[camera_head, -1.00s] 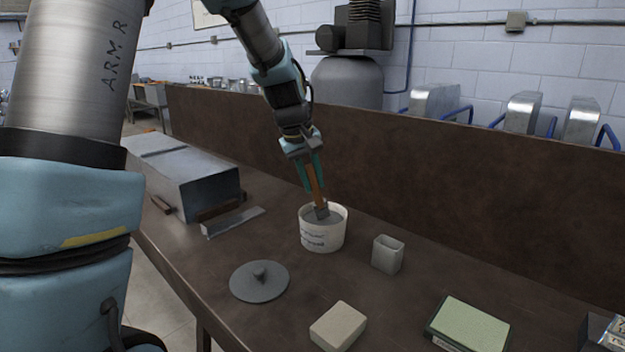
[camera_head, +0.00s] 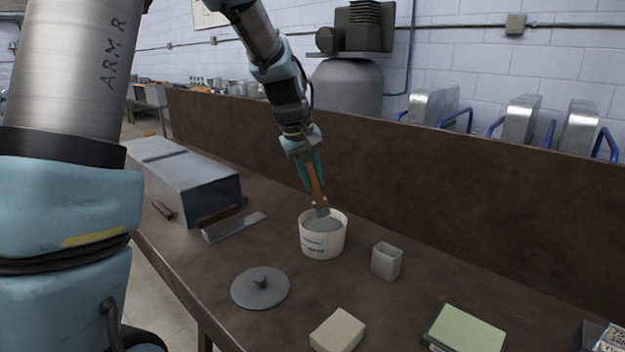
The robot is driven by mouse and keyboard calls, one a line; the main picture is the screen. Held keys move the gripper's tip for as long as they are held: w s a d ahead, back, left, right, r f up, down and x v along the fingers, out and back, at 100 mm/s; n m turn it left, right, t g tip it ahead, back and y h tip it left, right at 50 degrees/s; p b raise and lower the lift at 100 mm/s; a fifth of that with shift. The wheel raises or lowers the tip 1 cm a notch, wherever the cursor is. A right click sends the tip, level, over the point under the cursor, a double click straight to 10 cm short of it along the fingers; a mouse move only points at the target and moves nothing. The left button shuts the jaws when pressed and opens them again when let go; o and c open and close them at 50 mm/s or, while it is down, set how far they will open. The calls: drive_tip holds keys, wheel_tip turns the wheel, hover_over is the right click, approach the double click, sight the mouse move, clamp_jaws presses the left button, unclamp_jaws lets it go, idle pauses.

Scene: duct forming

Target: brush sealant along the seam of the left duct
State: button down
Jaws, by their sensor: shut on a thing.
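My gripper (camera_head: 314,176) is shut on a brush with an orange-brown handle (camera_head: 317,190). The brush points down, and its grey head (camera_head: 321,208) is over the open white tub (camera_head: 321,246), near the grey sealant (camera_head: 323,224) inside. I cannot tell whether the bristles touch the sealant. A grey metal duct (camera_head: 190,180) with a seam line along its top lies on the bench to the left of the tub. No second duct is clear on the bench.
A grey lid (camera_head: 260,287) with a knob lies in front of the tub. A small open holder (camera_head: 387,261), a beige block (camera_head: 337,331) and a green-topped pad (camera_head: 467,329) are to the right. A metal strip (camera_head: 234,227) lies by the duct. A brown backboard (camera_head: 450,185) runs behind.

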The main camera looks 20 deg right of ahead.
drive_tip(key=shift+r+p, duration=1.5)
drive_tip(key=shift+r, duration=0.7)
